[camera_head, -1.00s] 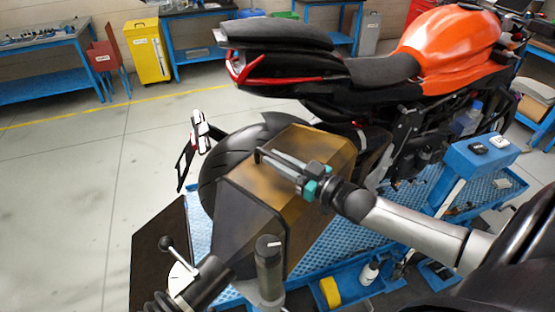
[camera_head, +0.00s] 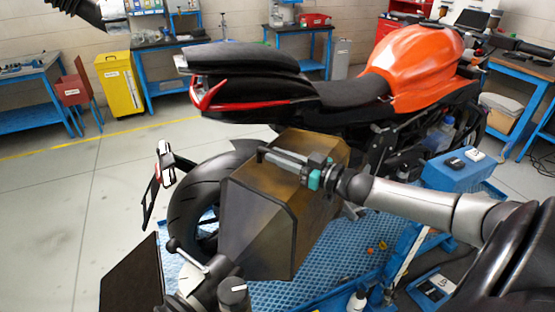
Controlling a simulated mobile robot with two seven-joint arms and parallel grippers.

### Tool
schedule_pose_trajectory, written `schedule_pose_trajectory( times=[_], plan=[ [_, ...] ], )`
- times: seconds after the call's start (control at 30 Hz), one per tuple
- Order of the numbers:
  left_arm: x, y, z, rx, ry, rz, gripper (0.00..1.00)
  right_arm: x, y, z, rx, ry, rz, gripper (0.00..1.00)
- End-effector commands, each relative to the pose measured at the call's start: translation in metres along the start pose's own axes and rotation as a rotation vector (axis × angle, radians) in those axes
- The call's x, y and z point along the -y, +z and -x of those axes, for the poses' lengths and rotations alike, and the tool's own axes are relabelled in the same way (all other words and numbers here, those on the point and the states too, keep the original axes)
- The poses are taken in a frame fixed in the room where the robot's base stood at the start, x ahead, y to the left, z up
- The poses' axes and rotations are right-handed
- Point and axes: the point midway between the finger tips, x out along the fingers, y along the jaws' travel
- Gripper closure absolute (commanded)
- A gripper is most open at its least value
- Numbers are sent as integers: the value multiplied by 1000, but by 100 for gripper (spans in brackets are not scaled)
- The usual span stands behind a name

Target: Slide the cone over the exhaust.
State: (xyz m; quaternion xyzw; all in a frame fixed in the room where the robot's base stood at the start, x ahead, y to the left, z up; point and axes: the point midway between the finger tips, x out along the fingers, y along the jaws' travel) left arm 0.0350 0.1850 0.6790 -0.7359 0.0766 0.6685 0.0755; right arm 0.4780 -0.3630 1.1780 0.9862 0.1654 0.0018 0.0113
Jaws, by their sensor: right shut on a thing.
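The cone (camera_head: 258,225) is a boxy brown hood with a dark, angular near end. It sits beside the rear wheel, below the motorcycle's seat. My right gripper (camera_head: 300,166) comes in from the right and is shut on the cone at its upper side, near a grey bar. The motorcycle (camera_head: 420,70) is orange and black and stands with its tail to the left. I cannot make out the exhaust; the cone and my arm cover that area, so I cannot tell whether the cone is around it.
The rear wheel (camera_head: 188,200) is close to the cone's left. A blue lift platform (camera_head: 330,262) lies underneath, with a blue box (camera_head: 462,170) at right. The floor at left is clear.

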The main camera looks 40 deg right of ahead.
Motion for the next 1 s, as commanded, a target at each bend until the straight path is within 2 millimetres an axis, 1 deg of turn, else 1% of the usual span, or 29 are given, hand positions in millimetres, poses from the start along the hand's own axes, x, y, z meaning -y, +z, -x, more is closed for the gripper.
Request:
schedule_pose_trajectory(
  times=[0.03,0.07,0.1,0.3,0.37,0.6,0.73,0.87,1.0],
  plan=[
    [3,1,0,1,-4,-1,50,-5,-2,0,2,8,9,100],
    [4,1,0,2,-5,-1,50,-5,-2,0,2,8,9,100],
    [5,1,0,2,-7,-1,50,-5,-2,0,2,9,10,78],
    [7,2,0,3,-9,-1,50,-4,-2,0,0,8,8,56],
    [7,2,0,3,-9,0,50,-4,-2,0,0,7,7,50],
    [7,2,0,4,-9,0,50,-3,-1,0,0,5,5,50],
    [6,2,1,4,-8,1,50,-2,0,4,1,5,4,50],
    [5,2,2,4,-6,1,50,-2,0,13,3,5,3,50],
    [4,2,5,4,-5,2,50,-2,0,28,5,3,4,50]
  ],
)
